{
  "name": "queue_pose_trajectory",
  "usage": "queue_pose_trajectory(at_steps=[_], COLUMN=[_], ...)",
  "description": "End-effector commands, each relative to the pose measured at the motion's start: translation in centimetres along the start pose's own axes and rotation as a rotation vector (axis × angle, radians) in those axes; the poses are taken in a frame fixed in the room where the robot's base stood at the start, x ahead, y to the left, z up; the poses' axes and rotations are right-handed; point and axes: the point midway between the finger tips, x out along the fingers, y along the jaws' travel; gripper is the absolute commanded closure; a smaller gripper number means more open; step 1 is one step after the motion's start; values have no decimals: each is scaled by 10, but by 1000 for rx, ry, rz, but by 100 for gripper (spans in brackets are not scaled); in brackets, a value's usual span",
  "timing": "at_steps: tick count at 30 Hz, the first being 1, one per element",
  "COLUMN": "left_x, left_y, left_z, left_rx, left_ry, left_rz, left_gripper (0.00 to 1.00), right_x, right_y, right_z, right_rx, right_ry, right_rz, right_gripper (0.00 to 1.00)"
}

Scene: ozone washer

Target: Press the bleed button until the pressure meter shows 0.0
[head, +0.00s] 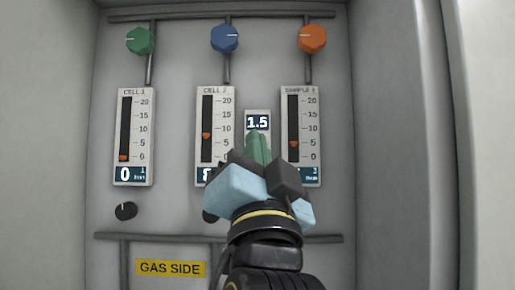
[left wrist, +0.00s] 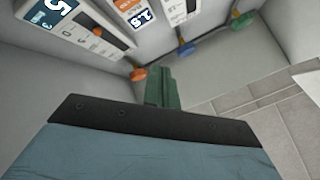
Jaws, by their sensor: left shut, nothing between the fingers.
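The small pressure meter (head: 258,122) on the panel reads 1.5. It also shows in the left wrist view (left wrist: 143,15). My left gripper (head: 258,148) is in front of the panel, with its green fingertips together just below the meter's display. The closed green fingers also show in the left wrist view (left wrist: 162,88), with nothing between them. No bleed button is visible; the area below the meter is covered by my gripper. I cannot tell whether the fingertips touch the panel. My right gripper is not in view.
Flow gauges for Cell 1 (head: 133,137), Cell 2 (head: 215,137) and Sample 1 (head: 303,140) flank the meter. Green (head: 140,40), blue (head: 224,39) and orange (head: 312,39) knobs sit above. A black knob (head: 125,211) and yellow GAS SIDE label (head: 170,268) are lower left. Cabinet walls enclose both sides.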

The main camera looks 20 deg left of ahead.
Motion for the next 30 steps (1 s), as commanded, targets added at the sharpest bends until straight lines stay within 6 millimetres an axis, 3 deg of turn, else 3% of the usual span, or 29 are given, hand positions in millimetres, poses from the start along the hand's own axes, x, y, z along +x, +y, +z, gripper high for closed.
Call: queue_pose_trajectory(at_steps=[18,30], left_x=[50,60], left_y=[37,44], left_z=[38,44], left_rx=[2,0], left_ry=[-1,0], left_rz=[0,1], left_gripper=[100,100], right_x=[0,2], right_y=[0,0], right_z=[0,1], right_rx=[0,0], right_ry=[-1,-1], right_rz=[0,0], right_gripper=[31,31])
